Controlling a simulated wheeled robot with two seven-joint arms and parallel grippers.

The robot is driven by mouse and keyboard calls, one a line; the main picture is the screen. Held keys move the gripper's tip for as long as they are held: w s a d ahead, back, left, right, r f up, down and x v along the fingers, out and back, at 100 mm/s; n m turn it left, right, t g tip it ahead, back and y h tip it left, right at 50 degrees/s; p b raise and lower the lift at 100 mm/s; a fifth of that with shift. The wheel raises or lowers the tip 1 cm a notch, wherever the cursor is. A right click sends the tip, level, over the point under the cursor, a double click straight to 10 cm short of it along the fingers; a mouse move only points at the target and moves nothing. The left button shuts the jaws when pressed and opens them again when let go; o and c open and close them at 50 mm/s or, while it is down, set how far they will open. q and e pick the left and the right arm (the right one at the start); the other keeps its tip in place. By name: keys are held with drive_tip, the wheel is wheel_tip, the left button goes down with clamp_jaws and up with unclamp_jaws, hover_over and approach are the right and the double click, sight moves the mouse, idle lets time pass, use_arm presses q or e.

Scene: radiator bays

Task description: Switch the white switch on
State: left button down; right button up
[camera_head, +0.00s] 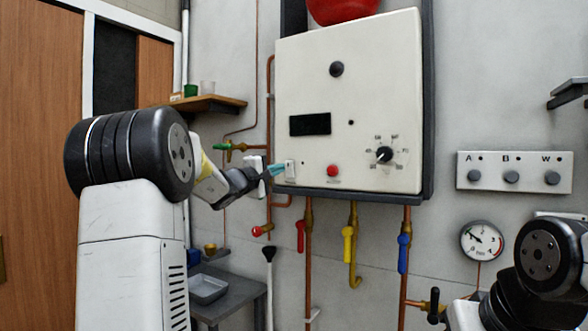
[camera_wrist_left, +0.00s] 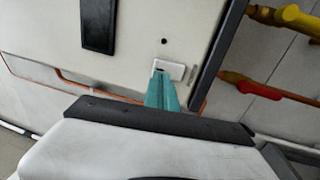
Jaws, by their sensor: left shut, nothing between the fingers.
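The white switch (camera_head: 290,169) is a small upright plate at the lower left of the cream boiler panel (camera_head: 346,58). In the left wrist view the switch plate (camera_wrist_left: 168,70) sits just beyond the fingertips, with a dark slot partly visible on it. My left gripper (camera_head: 276,170) is shut and empty, its teal fingertips at the switch's left side. In the left wrist view the fingers (camera_wrist_left: 162,92) overlap the plate's lower edge; I cannot tell whether they touch it. The fingers hide part of the switch. My right arm shows at the lower right, but its gripper is not visible.
A red button (camera_head: 332,171) and a dial (camera_head: 384,154) are right of the switch. Pipes with red (camera_head: 301,236), yellow (camera_head: 348,244) and blue (camera_head: 404,253) handles hang below. A wooden shelf (camera_head: 208,103) and green-handled valve (camera_head: 217,146) are at left.

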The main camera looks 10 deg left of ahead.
sight(290, 169)
use_arm(q)
drive_tip(key=shift+x, duration=1.2)
